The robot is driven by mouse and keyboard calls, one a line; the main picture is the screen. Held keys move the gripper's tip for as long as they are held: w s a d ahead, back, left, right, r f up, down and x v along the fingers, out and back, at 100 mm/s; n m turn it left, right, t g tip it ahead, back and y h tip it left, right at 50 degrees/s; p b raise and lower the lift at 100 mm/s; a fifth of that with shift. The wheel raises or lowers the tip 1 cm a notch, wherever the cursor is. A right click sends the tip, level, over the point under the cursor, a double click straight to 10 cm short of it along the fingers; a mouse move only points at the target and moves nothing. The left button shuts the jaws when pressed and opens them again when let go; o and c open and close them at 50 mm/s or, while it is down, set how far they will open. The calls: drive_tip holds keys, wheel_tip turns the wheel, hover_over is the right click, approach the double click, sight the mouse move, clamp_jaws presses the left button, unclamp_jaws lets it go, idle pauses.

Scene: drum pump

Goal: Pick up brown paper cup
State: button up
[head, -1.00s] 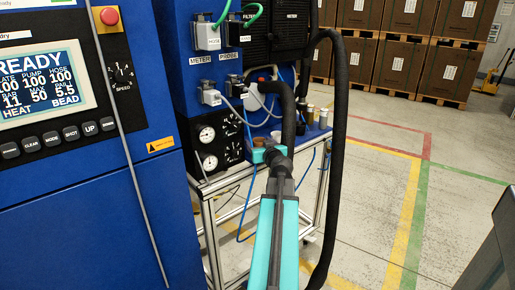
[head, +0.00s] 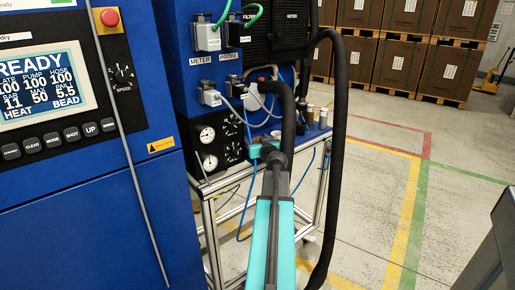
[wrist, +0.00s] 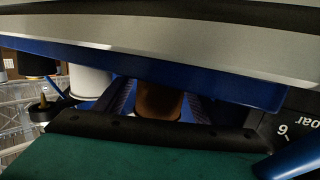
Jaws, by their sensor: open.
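The brown paper cup (wrist: 158,99) shows in the wrist view, framed between the two dark ribbed fingers of my gripper (wrist: 158,108). Its upper part is cut off by a blue edge and its lower part is in shadow. I cannot tell whether the fingers touch it. The cup is mostly hidden there. The jaws are open.
A white cylindrical container (wrist: 90,81) stands left of the fingers in the wrist view. A gauge panel (head: 215,143) is close on the left. Small containers (head: 322,118) stand at the cart's right end. Black hoses (head: 341,130) hang near my arm. Open floor lies right.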

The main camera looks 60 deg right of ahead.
drive_tip(key=c, duration=1.1)
drive_tip(key=shift+r, duration=0.1)
drive_tip(key=shift+r, duration=1.75)
drive_tip(key=v, duration=0.7)
drive_tip(key=f+v, duration=0.1)
drive_tip(key=v, duration=0.2)
drive_tip(key=shift+s+d, duration=0.15)
drive_tip(key=shift+s, duration=0.25)
drive_tip(key=shift+s+a+b, duration=0.2)
drive_tip(key=shift+s+b, duration=0.1)
drive_tip(key=shift+b, duration=0.05)
drive_tip(key=shift+w+d+b, duration=0.1)
drive_tip(key=shift+b, duration=1.05)
